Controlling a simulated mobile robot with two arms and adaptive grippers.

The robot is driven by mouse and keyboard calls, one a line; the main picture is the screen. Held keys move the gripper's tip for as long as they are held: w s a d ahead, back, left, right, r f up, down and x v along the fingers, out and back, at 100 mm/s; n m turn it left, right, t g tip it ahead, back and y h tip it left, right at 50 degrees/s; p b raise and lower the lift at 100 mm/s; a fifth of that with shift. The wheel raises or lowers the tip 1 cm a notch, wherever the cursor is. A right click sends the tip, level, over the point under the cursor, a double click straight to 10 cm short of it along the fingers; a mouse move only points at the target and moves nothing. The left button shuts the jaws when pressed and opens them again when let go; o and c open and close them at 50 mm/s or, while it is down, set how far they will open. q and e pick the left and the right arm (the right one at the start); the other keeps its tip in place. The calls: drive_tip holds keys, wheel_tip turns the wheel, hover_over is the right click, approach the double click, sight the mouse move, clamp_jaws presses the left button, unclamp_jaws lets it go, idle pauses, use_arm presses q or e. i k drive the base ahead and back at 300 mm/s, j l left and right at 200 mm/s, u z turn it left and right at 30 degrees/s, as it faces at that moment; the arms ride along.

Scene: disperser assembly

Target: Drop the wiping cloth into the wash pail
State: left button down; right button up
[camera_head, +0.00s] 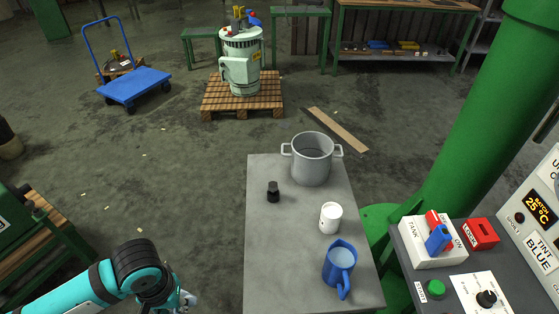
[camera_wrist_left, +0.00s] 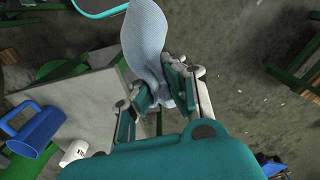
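The wiping cloth (camera_wrist_left: 148,40) is pale blue and thin. In the left wrist view it sits folded between the fingers of my left gripper (camera_wrist_left: 160,88), which is shut on it, with its wide end sticking out past the fingertips. In the head view only part of my left gripper (camera_head: 186,299) shows at the bottom edge, left of the grey table, and the cloth cannot be made out there. A grey two-handled metal pot (camera_head: 311,160), the only pail-like vessel in view, stands upright at the table's far end, well away from the gripper. My right gripper is not in view.
On the grey table (camera_head: 265,240) stand a small black bottle (camera_head: 273,192), a white tin (camera_head: 330,218) and a blue jug (camera_head: 340,266). A control panel (camera_head: 430,242) and a thick green column (camera_head: 485,110) are at the right. Open floor lies left of the table.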

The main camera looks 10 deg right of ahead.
sight(311, 155)
drive_tip(key=i+j+u, duration=0.15)
drive_tip(key=j+u, duration=0.15)
drive_tip(key=j, duration=0.15)
drive_tip(key=i+j+u, duration=0.15)
drive_tip(key=j+u, duration=0.15)
drive_tip(key=i+j+u, duration=0.3)
drive_tip(key=j, duration=0.2)
drive_tip(key=i+j, duration=0.2)
drive_tip(key=i, duration=0.15)
drive_tip(key=i+j, duration=0.25)
drive_tip(key=i+z, duration=0.15)
drive_tip(key=z, duration=0.25)
drive_tip(key=i+z, duration=0.2)
drive_tip(key=z, duration=0.15)
drive_tip(key=i+z, duration=0.15)
drive_tip(key=z, duration=0.25)
drive_tip(key=i+j+z, duration=0.15)
drive_tip(key=z, duration=0.2)
drive_tip(key=i+z, duration=0.2)
drive_tip(key=z, duration=0.25)
drive_tip(key=i+z, duration=0.15)
drive_tip(key=z, duration=0.3)
drive_tip(key=i+j+z, duration=0.15)
drive_tip(key=z, duration=0.3)
drive_tip(key=i+j+z, duration=0.15)
drive_tip(key=z, duration=0.35)
drive_tip(key=i+j+z, duration=0.25)
drive_tip(key=j, duration=0.15)
drive_tip(key=j+z, duration=0.3)
drive_tip(key=i+l, duration=0.15)
